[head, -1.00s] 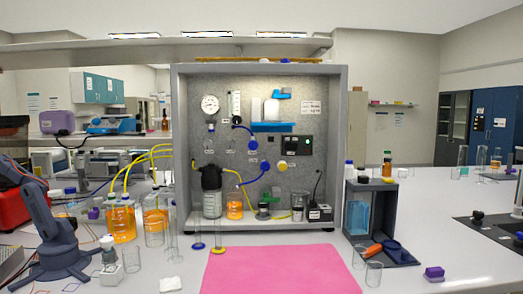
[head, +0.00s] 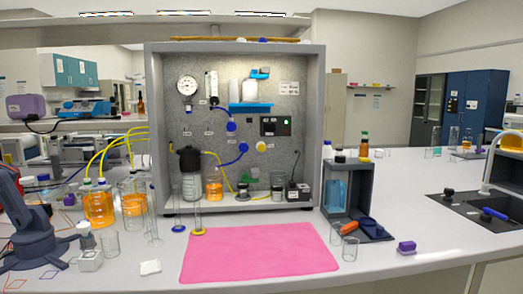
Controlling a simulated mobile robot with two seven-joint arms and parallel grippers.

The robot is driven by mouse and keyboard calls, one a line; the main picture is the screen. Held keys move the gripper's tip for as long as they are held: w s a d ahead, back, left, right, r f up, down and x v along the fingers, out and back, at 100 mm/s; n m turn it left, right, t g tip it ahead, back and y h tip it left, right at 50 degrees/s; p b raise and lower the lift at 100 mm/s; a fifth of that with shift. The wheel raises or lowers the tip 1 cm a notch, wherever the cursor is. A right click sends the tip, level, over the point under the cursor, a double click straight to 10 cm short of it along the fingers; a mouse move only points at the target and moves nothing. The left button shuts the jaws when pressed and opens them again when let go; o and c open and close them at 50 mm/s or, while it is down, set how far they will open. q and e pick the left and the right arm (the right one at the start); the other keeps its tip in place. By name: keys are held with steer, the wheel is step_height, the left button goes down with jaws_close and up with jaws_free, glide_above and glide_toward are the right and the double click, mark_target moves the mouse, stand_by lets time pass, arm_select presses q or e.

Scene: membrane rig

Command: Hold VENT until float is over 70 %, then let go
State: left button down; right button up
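The membrane rig (head: 152,130) is a grey open-fronted cabinet in the head view. A clear upright float tube (head: 211,88) is on its back panel beside a round gauge (head: 187,86); the float level is too small to read. Blue knobs (head: 231,126) (head: 243,147) and a round yellow-white button (head: 261,146) are on the panel. A black box with a green light (head: 287,122) is above the button. The small labels cannot be read, so I cannot tell which control is VENT. Neither of my grippers is in view.
A pink mat (head: 260,252) lies in front of the rig. Two glass cylinders (head: 198,213) stand at its left edge. Beakers of orange liquid (head: 100,208) and a dark jointed arm (head: 32,238) are at left. A grey stand (head: 363,200) and a sink (head: 483,212) are at right.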

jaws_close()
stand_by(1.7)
